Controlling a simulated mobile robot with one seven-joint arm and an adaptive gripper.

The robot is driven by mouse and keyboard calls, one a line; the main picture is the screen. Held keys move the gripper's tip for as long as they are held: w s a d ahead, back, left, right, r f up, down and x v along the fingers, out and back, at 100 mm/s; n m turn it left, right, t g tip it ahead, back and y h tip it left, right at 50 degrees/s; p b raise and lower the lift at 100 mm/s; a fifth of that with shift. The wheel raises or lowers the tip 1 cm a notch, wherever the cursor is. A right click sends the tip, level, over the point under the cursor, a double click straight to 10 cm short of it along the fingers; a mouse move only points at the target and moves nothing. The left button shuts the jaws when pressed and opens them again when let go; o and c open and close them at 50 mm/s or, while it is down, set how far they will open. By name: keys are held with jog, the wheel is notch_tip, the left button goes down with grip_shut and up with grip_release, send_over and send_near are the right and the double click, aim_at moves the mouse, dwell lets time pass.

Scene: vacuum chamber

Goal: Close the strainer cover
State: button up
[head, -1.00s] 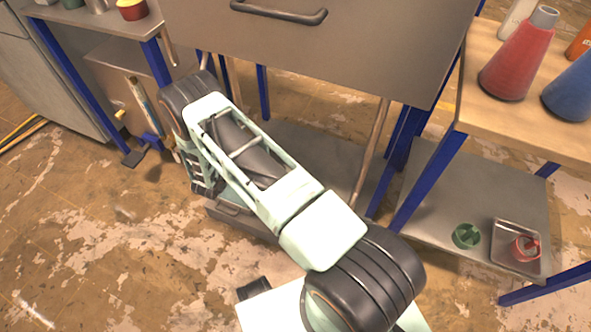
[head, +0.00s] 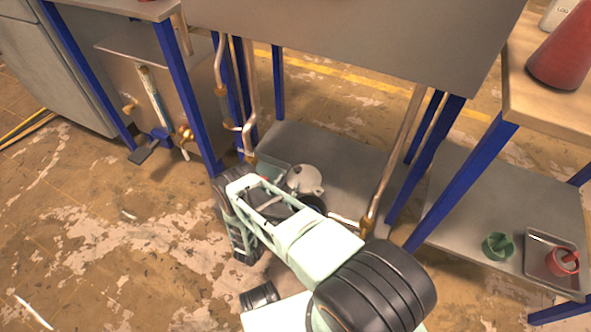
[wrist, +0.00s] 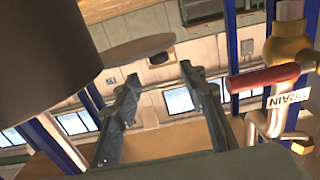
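A round grey lid, which looks like the strainer cover (head: 305,180), is in the head view under the bench, just beyond my arm. A dark round opening (head: 313,203) is beside it, partly hidden by my arm; the cover looks swung off it. In the wrist view a dark cylinder (wrist: 50,45), possibly the strainer body, fills the upper left. A thin grey-brown disc (wrist: 138,48), likely the cover, shows beside it. My gripper (wrist: 160,72) is open, with nothing between its fingers and the disc beyond them. My arm hides the gripper in the head view.
A red-handled valve (wrist: 262,80) with a drain label is close on the right in the wrist view. Copper pipes (head: 393,155) and blue legs (head: 187,90) flank the space under the bench. A lower shelf (head: 470,185) on the right holds a green object (head: 497,246) and a tray (head: 540,262).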

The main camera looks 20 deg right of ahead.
aim_at(296, 171)
jog(key=b+x, duration=0.2)
jog(key=x, duration=0.6)
jog(key=shift+w+d, duration=0.25)
jog(key=shift+d, duration=0.05)
grip_shut()
